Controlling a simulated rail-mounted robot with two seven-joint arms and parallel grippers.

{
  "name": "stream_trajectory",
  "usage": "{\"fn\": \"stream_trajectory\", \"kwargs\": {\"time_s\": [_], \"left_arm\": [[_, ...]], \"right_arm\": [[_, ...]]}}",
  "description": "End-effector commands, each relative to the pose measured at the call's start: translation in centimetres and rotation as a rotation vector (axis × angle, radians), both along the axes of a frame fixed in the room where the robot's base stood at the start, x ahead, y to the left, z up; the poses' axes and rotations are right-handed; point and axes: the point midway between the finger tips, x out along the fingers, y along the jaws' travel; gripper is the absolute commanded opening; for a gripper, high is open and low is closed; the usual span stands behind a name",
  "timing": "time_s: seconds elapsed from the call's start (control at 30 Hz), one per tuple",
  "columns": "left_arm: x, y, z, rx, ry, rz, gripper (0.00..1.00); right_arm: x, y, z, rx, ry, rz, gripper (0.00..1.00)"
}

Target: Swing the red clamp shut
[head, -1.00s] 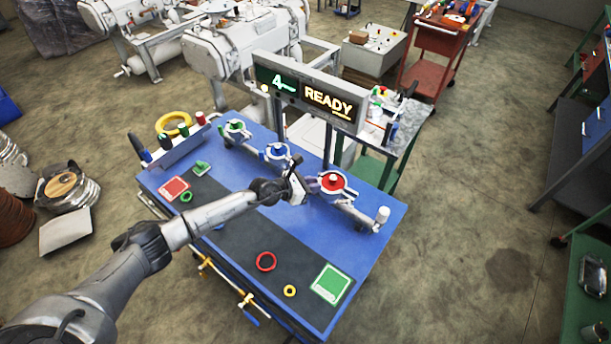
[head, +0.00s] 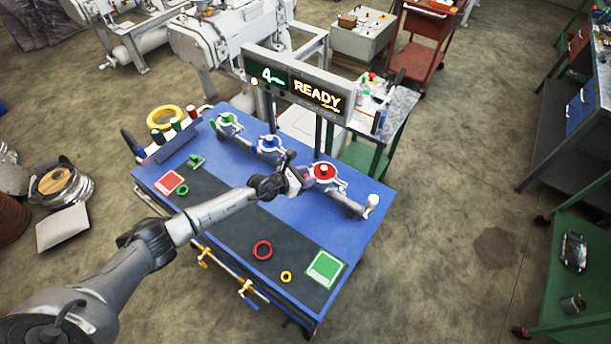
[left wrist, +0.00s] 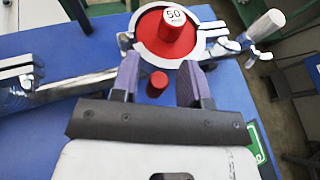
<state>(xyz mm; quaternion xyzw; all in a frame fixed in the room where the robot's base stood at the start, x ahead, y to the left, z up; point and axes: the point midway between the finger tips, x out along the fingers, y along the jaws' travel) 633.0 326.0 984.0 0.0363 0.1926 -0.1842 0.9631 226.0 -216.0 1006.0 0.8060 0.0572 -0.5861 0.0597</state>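The red clamp (head: 323,172) is a pale ring around a red disc with a red knob, mounted on a metal pipe on the blue table. In the left wrist view the clamp (left wrist: 146,46) is just beyond my fingers, its knob marked 50. Pale jaw ends show at the ring's right side, apparently with a gap between them. My left gripper (head: 306,179) is beside the clamp's left front. In the left wrist view the left gripper (left wrist: 160,78) is open, with a small red cylinder (left wrist: 157,84) showing between its fingers, apparently untouched. My right gripper is out of view.
The blue clamp (head: 268,144) and green clamp (head: 228,123) stand further left along the pipe. A sign (head: 298,84) reading READY stands behind.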

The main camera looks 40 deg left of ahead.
Motion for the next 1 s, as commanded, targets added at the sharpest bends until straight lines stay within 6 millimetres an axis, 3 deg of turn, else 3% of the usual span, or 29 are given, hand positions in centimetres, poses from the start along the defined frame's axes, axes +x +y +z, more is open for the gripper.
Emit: {"fn": "stream_trajectory", "kwargs": {"time_s": [0.37,0.67,1.0], "left_arm": [[-0.5,0.2,0.6,0.0,-0.001,0.0,0.44],[-5.1,2.0,2.8,0.001,0.001,-0.001,0.44],[-10.0,3.9,4.6,0.001,0.001,-0.001,0.44]], "right_arm": [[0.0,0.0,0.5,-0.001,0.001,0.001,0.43],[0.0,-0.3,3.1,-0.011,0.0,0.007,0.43],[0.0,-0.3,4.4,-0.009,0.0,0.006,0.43]]}}
